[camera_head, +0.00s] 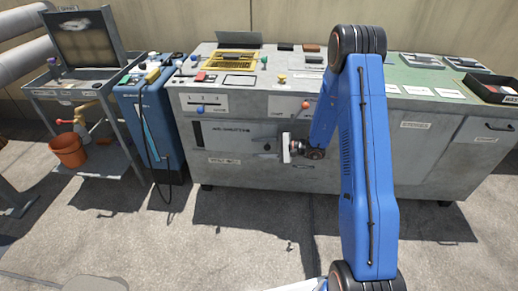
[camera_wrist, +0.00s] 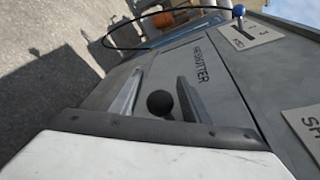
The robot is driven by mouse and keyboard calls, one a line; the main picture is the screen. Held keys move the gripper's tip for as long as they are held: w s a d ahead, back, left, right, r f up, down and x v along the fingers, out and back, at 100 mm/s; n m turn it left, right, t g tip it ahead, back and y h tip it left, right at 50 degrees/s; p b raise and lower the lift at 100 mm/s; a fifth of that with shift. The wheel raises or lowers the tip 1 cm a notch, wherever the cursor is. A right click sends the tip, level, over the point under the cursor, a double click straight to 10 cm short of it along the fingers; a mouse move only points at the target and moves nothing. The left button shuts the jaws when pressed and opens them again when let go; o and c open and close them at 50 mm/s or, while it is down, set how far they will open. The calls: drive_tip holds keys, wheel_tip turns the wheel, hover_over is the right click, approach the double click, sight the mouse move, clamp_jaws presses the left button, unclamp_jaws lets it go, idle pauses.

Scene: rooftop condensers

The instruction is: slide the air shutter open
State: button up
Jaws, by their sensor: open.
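The air shutter (camera_head: 228,138) is a grey panel set in the front of the grey cabinet, with its name printed on it. A dark strip shows at its left end in the head view. In the wrist view the shutter (camera_wrist: 203,85) carries a black ball knob (camera_wrist: 160,103). My gripper (camera_wrist: 158,82) is open, with one finger on each side of the knob. No contact between fingers and knob can be made out.
A slider with a blue ball (camera_head: 200,110) sits above the shutter; it also shows in the wrist view (camera_wrist: 238,11). An orange knob (camera_head: 305,104) is to the right. A blue unit (camera_head: 150,125) with a hanging cable stands left. The floor in front is clear.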

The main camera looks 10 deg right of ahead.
drive_tip(key=shift+c, duration=0.6)
clamp_jaws()
drive_tip(key=s+d, duration=0.3)
drive_tip(key=d, duration=0.6)
drive_tip(key=s+d, duration=0.3)
drive_tip(key=d, duration=0.6)
drive_tip(key=shift+d, duration=0.15)
drive_tip(key=shift+o, duration=0.6)
unclamp_jaws()
drive_tip(key=v, duration=1.2)
